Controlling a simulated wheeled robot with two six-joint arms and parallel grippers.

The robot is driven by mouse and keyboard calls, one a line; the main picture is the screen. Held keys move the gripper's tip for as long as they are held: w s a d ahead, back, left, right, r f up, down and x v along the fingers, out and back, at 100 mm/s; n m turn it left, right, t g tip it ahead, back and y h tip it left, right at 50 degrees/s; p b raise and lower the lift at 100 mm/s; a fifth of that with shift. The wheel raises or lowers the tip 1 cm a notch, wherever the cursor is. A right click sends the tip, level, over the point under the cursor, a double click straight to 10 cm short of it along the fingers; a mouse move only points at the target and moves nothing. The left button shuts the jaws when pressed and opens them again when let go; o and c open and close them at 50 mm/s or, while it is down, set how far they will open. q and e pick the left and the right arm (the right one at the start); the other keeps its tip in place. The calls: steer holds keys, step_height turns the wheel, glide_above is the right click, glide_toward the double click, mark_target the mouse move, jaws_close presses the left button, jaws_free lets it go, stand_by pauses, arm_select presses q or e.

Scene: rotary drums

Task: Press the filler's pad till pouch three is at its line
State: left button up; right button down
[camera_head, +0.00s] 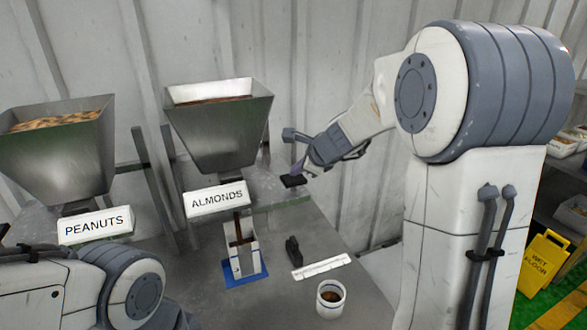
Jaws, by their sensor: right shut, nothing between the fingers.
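The filler has a steel hopper (218,130) labelled ALMONDS. A white pouch (250,256) with a dark brown strip up its front stands upright under it on a blue mat (231,280). I cannot make out a line or a number on it. My right gripper (299,171) is shut and empty, right of the hopper, pointing down and left. A small black pad (291,181) is at its fingertips; I cannot tell if they touch. My left arm shows at lower left, but its gripper is out of view.
A PEANUTS hopper (57,150) stands at left. On the grey table are a small black object (293,250), a white strip (321,266) and a white cup (331,310) with brown contents. A yellow wet-floor sign (545,262) stands at far right.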

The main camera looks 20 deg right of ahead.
mark_target(297, 179)
steer(key=shift+r+p, duration=1.6)
steer(key=shift+r, duration=0.25)
step_height(297, 179, up, 5)
steer(key=p, duration=0.4)
steer(key=shift+p, duration=0.4)
steer(key=shift+a, duration=0.1)
